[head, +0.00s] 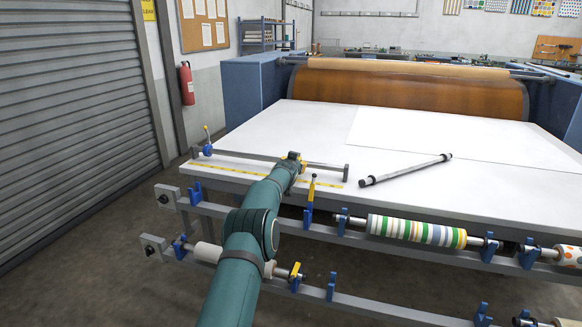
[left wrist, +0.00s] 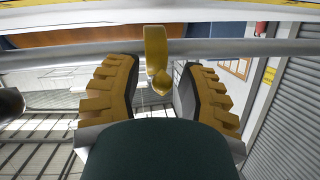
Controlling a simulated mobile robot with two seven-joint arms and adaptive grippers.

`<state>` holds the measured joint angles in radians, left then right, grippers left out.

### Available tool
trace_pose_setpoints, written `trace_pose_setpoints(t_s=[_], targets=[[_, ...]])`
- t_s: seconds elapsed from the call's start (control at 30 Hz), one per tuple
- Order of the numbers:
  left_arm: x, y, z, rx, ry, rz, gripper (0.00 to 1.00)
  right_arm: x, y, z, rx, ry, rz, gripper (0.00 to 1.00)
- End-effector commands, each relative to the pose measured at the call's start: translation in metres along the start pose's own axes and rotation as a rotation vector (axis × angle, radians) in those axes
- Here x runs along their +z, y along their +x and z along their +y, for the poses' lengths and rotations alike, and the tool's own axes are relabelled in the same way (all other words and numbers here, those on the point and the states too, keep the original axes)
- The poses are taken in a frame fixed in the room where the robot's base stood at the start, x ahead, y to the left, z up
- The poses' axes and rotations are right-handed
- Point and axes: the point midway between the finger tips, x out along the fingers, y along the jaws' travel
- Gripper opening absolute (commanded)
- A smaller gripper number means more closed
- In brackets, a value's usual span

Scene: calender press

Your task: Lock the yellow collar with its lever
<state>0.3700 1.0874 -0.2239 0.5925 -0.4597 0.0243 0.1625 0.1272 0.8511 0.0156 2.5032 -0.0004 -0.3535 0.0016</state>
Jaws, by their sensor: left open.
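The yellow collar (left wrist: 155,45) sits around a grey bar (left wrist: 245,47) in the left wrist view. Its short yellow lever (left wrist: 161,82) points towards the camera, between my fingers. My left gripper (head: 291,158) is open, with one toothed yellow finger on each side of the lever; I see no clear contact. In the head view my gripper and wrist largely cover the collar on the bar (head: 328,167) above the table's front edge. I cannot tell the lever's angle there. My right gripper is not in view.
A blue collar with a yellow-tipped lever (head: 207,146) is at the bar's left end. Below, rails hold blue brackets (head: 487,248) and a striped roll (head: 415,230). A yellow-topped blue post (head: 310,198) stands right of my forearm.

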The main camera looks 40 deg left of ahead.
Motion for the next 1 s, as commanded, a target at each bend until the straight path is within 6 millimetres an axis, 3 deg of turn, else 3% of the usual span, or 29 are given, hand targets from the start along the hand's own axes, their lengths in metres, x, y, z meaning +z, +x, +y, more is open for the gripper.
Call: trace_pose_setpoints(t_s=[0.47,1.0], targets=[[-0.002,-0.031,0.001,0.001,0.002,0.001,0.40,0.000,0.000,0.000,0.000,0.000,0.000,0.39],[-0.001,-0.093,-0.002,-0.003,-0.002,0.000,0.40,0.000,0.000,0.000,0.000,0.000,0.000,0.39]])
